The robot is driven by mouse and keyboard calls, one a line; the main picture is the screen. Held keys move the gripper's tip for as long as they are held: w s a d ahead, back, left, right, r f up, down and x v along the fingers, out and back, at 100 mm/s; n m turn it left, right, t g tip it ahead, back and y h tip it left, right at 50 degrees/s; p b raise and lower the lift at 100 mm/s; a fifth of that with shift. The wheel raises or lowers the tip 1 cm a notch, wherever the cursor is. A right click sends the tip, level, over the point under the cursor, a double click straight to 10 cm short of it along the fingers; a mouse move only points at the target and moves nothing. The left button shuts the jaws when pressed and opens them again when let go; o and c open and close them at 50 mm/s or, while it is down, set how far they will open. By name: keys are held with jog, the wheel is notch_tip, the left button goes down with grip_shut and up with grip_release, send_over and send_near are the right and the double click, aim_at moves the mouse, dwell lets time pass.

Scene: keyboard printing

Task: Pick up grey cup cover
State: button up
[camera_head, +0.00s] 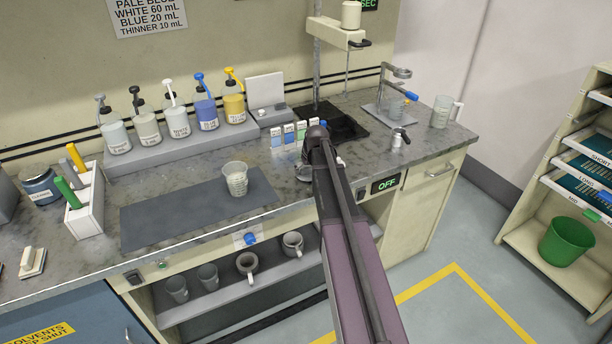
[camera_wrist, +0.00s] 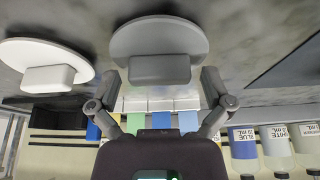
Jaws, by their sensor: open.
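The grey cup cover (camera_wrist: 158,34) is a round disc with a blocky handle. It lies on the stone-grey counter in the upper middle of the wrist view. My gripper (camera_wrist: 160,74) is open, with its two fingers apart, one on each side of the handle. I cannot tell if either finger touches it. A similar white cover (camera_wrist: 42,54) lies beside it at the left of the wrist view. In the head view my arm hides most of the spot under my gripper.
Pump bottles (camera_head: 178,122) stand on a raised shelf at the back. A clear beaker (camera_head: 235,179) stands on a dark mat (camera_head: 150,222). A glass jug (camera_head: 441,111) stands at the right.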

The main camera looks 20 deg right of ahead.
aim_at(308, 168)
dwell(0.3)
jog(key=c, duration=0.8)
jog(key=shift+r, duration=0.1)
notch_tip(308, 168, up, 3)
jog(key=p, duration=0.3)
jog(key=shift+r, duration=0.15)
jog(key=shift+s+r+p, duration=0.2)
jog(key=shift+r+p, duration=0.05)
jog(key=shift+p, duration=0.25)
jog(key=s+a, duration=0.2)
jog(key=s, duration=0.5)
jog(key=s+a+r+p, duration=0.1)
jog(key=s, duration=0.7)
jog(key=shift+a, duration=0.35)
jog(key=shift+s, duration=0.1)
